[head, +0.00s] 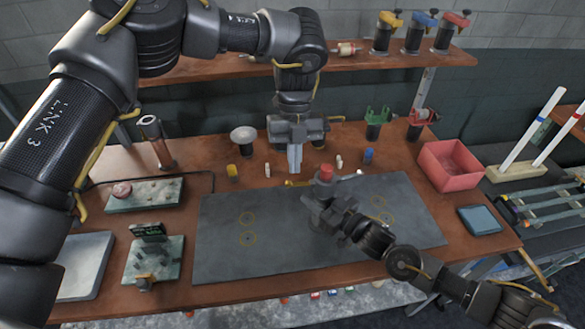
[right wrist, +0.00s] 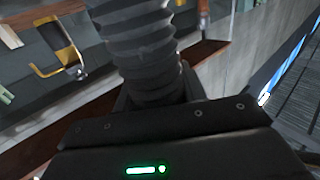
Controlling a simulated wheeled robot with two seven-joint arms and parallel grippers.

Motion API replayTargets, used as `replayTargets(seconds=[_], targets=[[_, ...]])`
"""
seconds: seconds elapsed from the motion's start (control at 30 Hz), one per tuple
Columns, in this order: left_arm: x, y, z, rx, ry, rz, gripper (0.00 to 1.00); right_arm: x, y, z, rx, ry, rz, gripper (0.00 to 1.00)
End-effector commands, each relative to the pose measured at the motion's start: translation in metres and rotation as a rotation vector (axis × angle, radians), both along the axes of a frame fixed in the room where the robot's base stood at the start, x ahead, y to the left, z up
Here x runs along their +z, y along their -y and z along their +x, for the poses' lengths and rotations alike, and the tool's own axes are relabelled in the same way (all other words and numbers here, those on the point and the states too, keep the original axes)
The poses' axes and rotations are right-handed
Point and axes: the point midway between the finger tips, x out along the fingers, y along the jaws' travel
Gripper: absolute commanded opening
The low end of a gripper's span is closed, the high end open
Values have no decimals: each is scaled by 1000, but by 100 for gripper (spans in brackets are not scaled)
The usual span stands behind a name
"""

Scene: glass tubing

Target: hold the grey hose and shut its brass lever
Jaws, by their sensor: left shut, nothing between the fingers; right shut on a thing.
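A small brass-yellow piece (head: 297,183), which looks like the brass lever, shows just left of my right gripper at the mat's back edge. My right gripper (head: 323,184) is shut at that edge on what seems to be the grey hose; the gripper hides most of it. A pale end (head: 358,174) shows to its right. My left gripper (head: 294,168) is shut and empty, pointing down, just above and behind the brass piece; I cannot tell whether they touch. The right wrist view shows a dark ribbed part and a housing with a green light, not the hose.
A red cap (head: 326,170) shows close behind my right gripper. Small yellow and blue pieces stand behind the grey mat (head: 222,262), whose front is clear. A red bin (head: 432,168) stands right. Green fixtures (head: 172,262) stand left; a shelf (head: 220,70) runs across the back.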

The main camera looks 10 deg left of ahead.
Motion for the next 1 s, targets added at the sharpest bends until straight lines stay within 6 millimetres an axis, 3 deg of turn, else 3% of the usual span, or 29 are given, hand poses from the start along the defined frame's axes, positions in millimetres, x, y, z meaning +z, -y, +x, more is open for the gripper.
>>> replayTargets(seconds=[0.1,0.3,1.0], targets=[[-15,-2,-1,0,-1,1,0,0,0,0,0,-1,-1,8],[-26,-4,-1,-1,0,0,0,-1,0,0,0,-1,-1,8],[-30,-7,-3,-3,14,-51,0,-1,0,0,-1,-1,-1,8]])
